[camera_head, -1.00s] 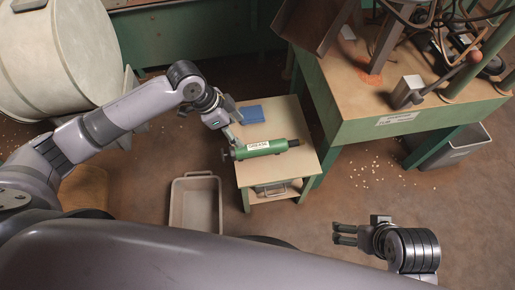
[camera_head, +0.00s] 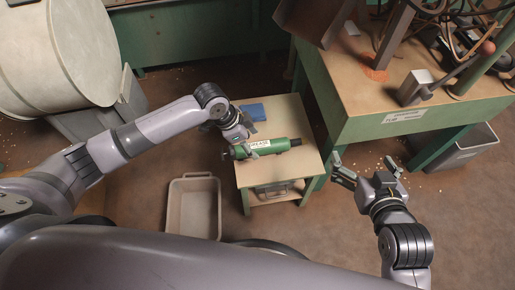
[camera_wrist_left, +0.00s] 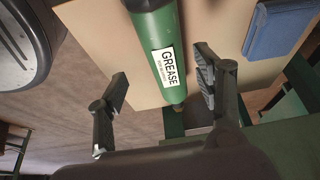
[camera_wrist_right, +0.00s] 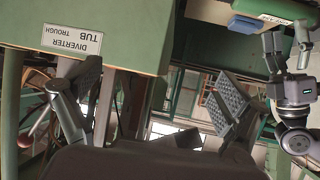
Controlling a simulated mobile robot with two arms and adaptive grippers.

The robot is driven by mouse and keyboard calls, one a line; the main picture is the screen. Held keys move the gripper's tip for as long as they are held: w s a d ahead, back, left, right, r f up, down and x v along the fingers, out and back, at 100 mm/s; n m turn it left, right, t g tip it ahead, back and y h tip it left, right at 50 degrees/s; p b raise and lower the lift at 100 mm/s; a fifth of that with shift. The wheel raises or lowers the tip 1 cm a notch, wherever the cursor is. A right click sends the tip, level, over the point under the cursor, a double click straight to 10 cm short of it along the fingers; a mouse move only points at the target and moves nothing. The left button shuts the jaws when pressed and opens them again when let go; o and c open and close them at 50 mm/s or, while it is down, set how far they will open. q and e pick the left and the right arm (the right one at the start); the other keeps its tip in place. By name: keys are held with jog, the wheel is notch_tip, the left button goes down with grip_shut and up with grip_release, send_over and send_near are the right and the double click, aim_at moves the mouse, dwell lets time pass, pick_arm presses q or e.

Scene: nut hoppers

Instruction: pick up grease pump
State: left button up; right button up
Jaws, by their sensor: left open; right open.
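The grease pump (camera_head: 270,147) is a green cylinder with a white GREASE label, lying on a small wooden-topped table (camera_head: 297,115). My left gripper (camera_head: 240,147) is over the pump's left end. In the left wrist view the pump (camera_wrist_left: 163,50) runs between the two open fingers of the left gripper (camera_wrist_left: 161,88), and I see no finger touching it. My right gripper (camera_head: 369,165) is open and empty, right of the small table. In the right wrist view, part of the pump (camera_wrist_right: 278,10) shows at the top right, near my left gripper.
A blue cloth or booklet (camera_head: 252,112) lies behind the pump. A beige bin (camera_head: 195,180) stands on the floor left of the table. A green bench (camera_head: 350,128) with machinery stands close on the right, with a grey bin (camera_head: 470,150) beside it.

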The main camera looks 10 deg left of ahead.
aim_at(255, 145)
pick_arm(q)
jog(key=x, duration=0.1)
jog(key=b+x, duration=0.1)
jog(key=shift+w+a+f, duration=0.15)
jog(key=shift+w+f, duration=0.1)
jog(key=shift+f, duration=0.1)
jog(key=shift+b+x, duration=0.8)
jog(key=shift+x, duration=0.35)
jog(key=shift+f, duration=0.1)
pick_arm(e)
jog(key=w+a+r+t+y, duration=0.2)
jog(key=r+t, duration=0.5)
jog(key=r, duration=0.4)
jog(key=shift+w+a+r, duration=0.2)
jog(key=shift+w+a, duration=0.05)
jog(key=shift+w, duration=0.3)
pick_arm(q)
grip_shut()
